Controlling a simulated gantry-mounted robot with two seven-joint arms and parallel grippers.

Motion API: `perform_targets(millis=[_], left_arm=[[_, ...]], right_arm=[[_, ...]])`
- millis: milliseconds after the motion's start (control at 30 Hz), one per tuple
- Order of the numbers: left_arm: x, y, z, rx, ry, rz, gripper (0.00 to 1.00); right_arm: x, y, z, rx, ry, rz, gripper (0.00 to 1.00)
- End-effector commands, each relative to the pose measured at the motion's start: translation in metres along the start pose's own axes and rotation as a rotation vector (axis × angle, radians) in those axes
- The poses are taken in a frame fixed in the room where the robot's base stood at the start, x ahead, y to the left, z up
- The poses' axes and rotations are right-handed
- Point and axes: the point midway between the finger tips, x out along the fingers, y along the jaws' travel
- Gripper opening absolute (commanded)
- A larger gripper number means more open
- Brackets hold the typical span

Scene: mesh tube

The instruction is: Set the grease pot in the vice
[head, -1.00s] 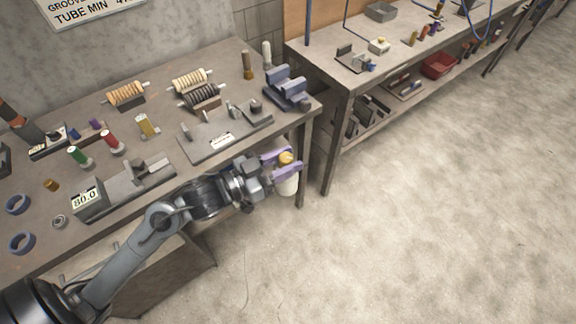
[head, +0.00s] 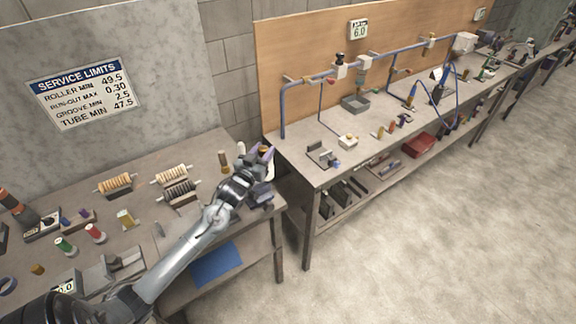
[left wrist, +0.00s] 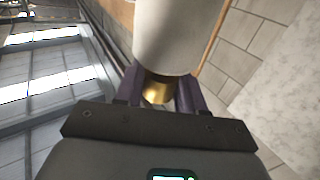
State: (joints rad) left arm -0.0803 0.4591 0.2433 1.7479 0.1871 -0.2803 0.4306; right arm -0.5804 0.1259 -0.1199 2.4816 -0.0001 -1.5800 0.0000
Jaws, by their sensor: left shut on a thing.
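The grease pot has a white body and a gold cap. My left gripper (head: 263,153), with purple fingers, is shut on it at the cap end. In the head view the pot (head: 269,166) is held high by the bench's far right corner, partly hidden by the gripper. In the left wrist view the white body (left wrist: 178,35) fills the top middle, with the gold cap (left wrist: 157,91) between the fingers. The blue-grey vice (head: 262,197) stands on the bench corner, below the gripper in the picture and partly covered by my arm. My right gripper is not in view.
Rollers (head: 176,193), a brown-topped cylinder (head: 223,161) and a white cylinder (head: 241,148) stand near my arm on the bench (head: 143,165). A second bench (head: 300,165) with blue pipework stands to the right, beyond a gap. Open floor (head: 430,240) lies in front.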

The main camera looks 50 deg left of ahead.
Motion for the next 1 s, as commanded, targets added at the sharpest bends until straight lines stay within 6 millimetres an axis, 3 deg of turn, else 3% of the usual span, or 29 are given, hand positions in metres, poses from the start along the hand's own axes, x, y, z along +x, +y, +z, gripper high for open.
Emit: perform_targets(millis=[33, 100, 333, 567, 1000], left_arm=[[0.005, -0.015, -0.013, 0.000, -0.001, -0.042, 0.00], [0.010, -0.032, -0.016, 0.003, -0.004, -0.094, 0.00], [0.016, -0.067, -0.019, 0.012, -0.013, -0.196, 0.00], [0.017, -0.074, -0.012, 0.014, -0.013, -0.216, 0.00], [0.016, -0.074, 0.021, 0.015, -0.014, -0.214, 0.00]], right_arm=[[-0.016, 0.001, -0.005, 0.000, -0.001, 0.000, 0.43], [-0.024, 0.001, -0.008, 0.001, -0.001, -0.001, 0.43], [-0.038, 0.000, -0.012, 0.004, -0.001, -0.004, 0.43], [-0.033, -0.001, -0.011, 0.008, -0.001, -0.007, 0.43], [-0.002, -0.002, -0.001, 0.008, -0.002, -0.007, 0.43]])
